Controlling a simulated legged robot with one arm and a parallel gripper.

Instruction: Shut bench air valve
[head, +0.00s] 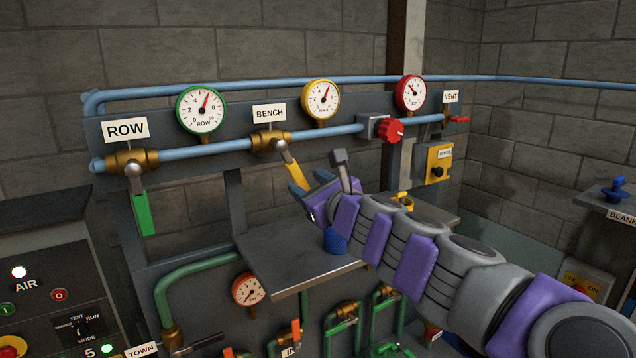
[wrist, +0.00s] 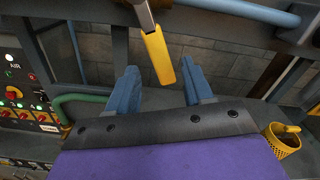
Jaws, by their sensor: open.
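The bench air valve (head: 271,141) is a brass body on the blue pipe, under a white BENCH label (head: 269,113). Its yellow lever (head: 294,174) hangs down and slants to the right, across the pipe's line. In the wrist view the yellow lever (wrist: 159,57) hangs at top centre, its tip ahead of and between the jaws. My gripper (head: 306,180) is just right of and below the lever in the head view. Whether a finger touches the lever cannot be told.
The ROW valve (head: 132,160) with a green lever (head: 145,212) is at left. A red knob (head: 390,130) and VENT valve (head: 457,119) are at right. A grey shelf (head: 285,262) lies below my gripper. A yellow cup (wrist: 283,139) shows at lower right in the wrist view.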

